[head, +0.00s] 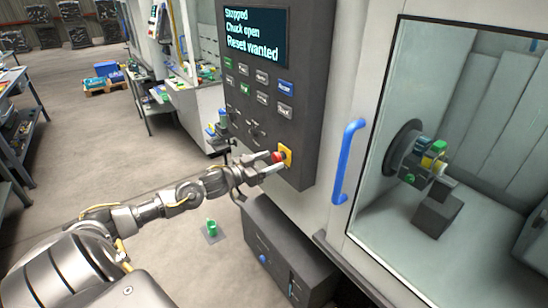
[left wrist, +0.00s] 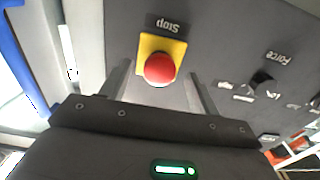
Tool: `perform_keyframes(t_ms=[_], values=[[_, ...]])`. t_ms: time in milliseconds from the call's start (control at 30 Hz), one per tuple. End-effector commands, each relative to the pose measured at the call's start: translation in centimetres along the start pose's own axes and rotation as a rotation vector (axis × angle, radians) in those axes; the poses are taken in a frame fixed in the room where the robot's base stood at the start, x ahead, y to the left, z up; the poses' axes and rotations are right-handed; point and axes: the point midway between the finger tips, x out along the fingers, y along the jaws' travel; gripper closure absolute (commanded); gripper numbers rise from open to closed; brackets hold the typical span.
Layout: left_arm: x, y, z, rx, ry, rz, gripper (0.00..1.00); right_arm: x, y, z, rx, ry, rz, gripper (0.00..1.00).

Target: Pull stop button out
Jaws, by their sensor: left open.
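The red stop button (head: 277,156) sits on a yellow square plate (head: 287,154) low on the dark control panel (head: 300,110). In the left wrist view the red button (left wrist: 160,68) stands in front of its yellow plate (left wrist: 148,42), under an upside-down "Stop" label (left wrist: 167,24). My left gripper (head: 272,163) is at the button, its fingers apart. In the left wrist view the fingers of the left gripper (left wrist: 158,92) lie on either side of the button, with gaps to it. The screen (head: 254,34) reads "Stopped", "Chuck open", "Reset wanted". My right gripper is not in view.
Several keys (head: 262,77) and knobs are on the panel above the stop button. A blue door handle (head: 347,160) and a glass door with a chuck (head: 405,148) behind it stand to the right. A dark box (head: 280,245) is below the panel.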

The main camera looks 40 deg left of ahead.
Motion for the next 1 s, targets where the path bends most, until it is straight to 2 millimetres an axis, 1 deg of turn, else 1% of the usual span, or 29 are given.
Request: perform_keyframes(t_ms=[33,300,500,633,1000], values=[[-0.6,0.0,-0.2,-0.001,-0.003,0.0,0.38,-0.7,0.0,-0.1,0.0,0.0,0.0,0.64],[-3.5,0.0,-0.2,-0.001,-0.004,-0.001,0.38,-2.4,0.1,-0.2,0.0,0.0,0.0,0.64],[-5.0,0.0,-0.1,-0.001,-0.001,0.0,0.38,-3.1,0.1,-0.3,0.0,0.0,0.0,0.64],[-5.3,0.0,0.0,0.0,0.0,0.0,0.38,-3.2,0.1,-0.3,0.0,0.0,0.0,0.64],[-5.3,0.0,0.0,0.0,0.001,0.0,0.38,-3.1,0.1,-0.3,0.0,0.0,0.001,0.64]])
